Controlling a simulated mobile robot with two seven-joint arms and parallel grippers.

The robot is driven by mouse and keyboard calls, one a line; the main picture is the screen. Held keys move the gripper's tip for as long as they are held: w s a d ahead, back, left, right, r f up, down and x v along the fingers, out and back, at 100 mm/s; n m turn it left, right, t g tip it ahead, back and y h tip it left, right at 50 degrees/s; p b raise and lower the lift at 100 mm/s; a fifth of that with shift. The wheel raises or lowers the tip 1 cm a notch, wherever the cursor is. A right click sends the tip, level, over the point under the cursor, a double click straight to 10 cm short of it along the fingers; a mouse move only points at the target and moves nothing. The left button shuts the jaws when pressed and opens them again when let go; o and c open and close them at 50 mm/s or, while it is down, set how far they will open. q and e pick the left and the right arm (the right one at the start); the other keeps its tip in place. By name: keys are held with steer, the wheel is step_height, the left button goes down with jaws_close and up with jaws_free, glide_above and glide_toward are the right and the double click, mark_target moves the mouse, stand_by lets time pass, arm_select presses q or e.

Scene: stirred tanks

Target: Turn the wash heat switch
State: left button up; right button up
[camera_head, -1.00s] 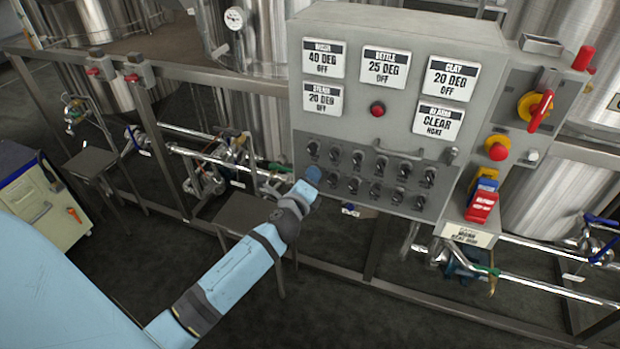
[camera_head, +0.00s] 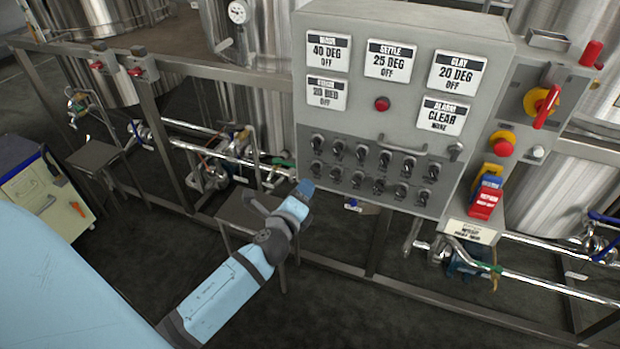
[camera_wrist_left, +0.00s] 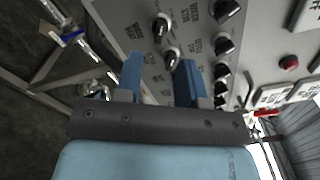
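The grey control panel (camera_head: 470,120) carries two rows of dark rotary switches. The wash display (camera_head: 328,51) at its upper left reads 40 DEG OFF. The switch labels are too small to read in the head view, so I cannot tell which one is the wash heat switch; the upper row starts with a left-end switch (camera_head: 318,141). My left gripper (camera_head: 305,188) is near the panel's lower left corner, just below the left-end switches. In the left wrist view its two blue fingers (camera_wrist_left: 158,80) are apart with nothing held, and a switch (camera_wrist_left: 172,55) shows beyond the gap. My right gripper is out of view.
A red alarm-like button (camera_head: 382,104) sits mid-panel, and a metal handle (camera_head: 410,149) runs above the switches. A red-and-yellow rotary handle (camera_head: 543,102) and a red stop button (camera_head: 503,146) are at the right. A small stool-like stand (camera_head: 243,212) is behind my left arm.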

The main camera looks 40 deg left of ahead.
arm_select(q)
steer(key=v, duration=0.6)
steer(key=shift+s+b, duration=0.25)
steer(key=shift+b, duration=0.1)
steer(key=shift+d, duration=0.15)
